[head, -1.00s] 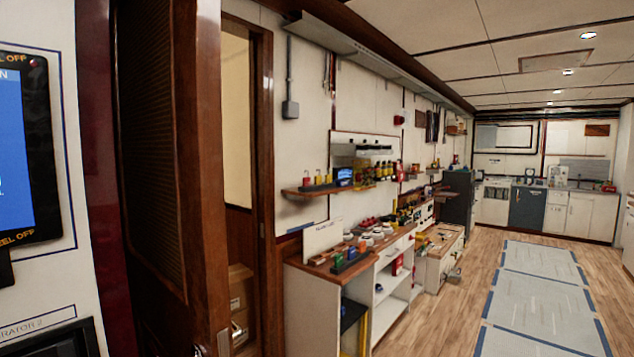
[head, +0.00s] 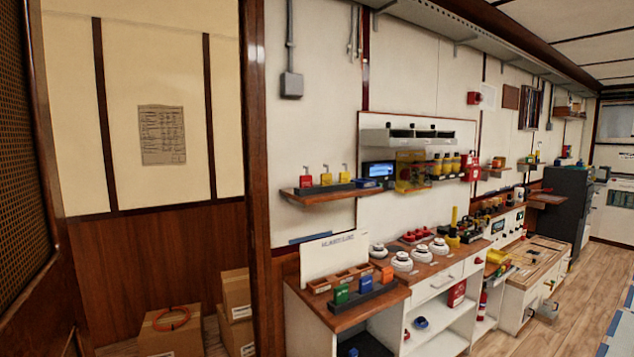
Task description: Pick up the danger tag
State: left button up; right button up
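I cannot make out a danger tag in the head view; small items on the counter and shelves are too small to tell apart. Neither of my grippers is in view.
An open doorway with a brown frame (head: 257,160) is on the left, with cardboard boxes (head: 172,333) inside. White cabinets (head: 440,308) line the wall to the right.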

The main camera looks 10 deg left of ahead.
aim_at(306, 180)
jog(key=i+j+u, duration=0.1)
jog(key=i, duration=0.5)
jog(key=i+j+u, duration=0.1)
jog(key=i, duration=0.45)
jog(key=j, duration=0.1)
